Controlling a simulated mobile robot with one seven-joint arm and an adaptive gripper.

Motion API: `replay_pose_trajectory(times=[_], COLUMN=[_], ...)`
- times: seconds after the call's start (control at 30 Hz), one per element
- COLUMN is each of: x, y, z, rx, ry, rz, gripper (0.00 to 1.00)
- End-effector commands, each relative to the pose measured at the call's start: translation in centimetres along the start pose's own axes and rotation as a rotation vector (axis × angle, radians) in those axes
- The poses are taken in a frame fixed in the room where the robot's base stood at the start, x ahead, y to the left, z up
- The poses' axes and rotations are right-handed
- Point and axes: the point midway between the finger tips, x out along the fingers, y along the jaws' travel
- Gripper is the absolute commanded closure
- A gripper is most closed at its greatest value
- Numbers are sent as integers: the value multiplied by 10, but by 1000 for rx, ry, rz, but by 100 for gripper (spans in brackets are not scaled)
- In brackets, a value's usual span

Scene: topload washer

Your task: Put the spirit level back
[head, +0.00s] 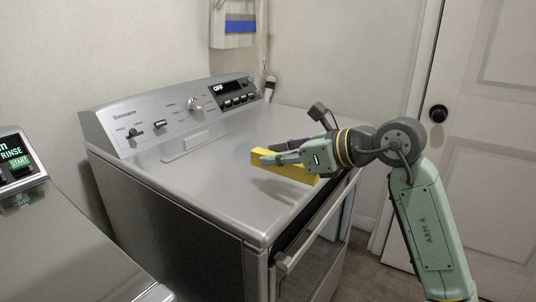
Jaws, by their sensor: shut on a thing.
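The spirit level is a yellow bar (292,170) in the head view, over the right part of the silver machine's top. My gripper (268,152) reaches in from the right and is shut on the yellow bar. The fingers cover part of its upper side, and its vials cannot be made out. A soft shadow lies on the metal below it. I cannot tell for sure whether the bar touches the top or is held just above it.
The silver machine (190,185) has a raised control panel (170,112) at its back; its top is otherwise clear. A second appliance (60,245) stands at the lower left. A white door (490,150) is at the right. A bag with a blue band (240,26) hangs on the wall.

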Motion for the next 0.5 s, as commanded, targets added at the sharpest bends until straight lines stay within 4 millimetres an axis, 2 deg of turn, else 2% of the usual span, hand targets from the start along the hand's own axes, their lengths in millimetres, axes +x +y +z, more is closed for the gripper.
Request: replay_pose_trajectory(times=[0.03,0.2,0.47,0.5], x=[9,33,52,54], y=[-8,-28,-44,-44], z=[7,11,17,9], rx=[2,2,2,4], ry=[-1,0,-1,-2], rz=[4,1,1,2], gripper=[100,100,100,100])
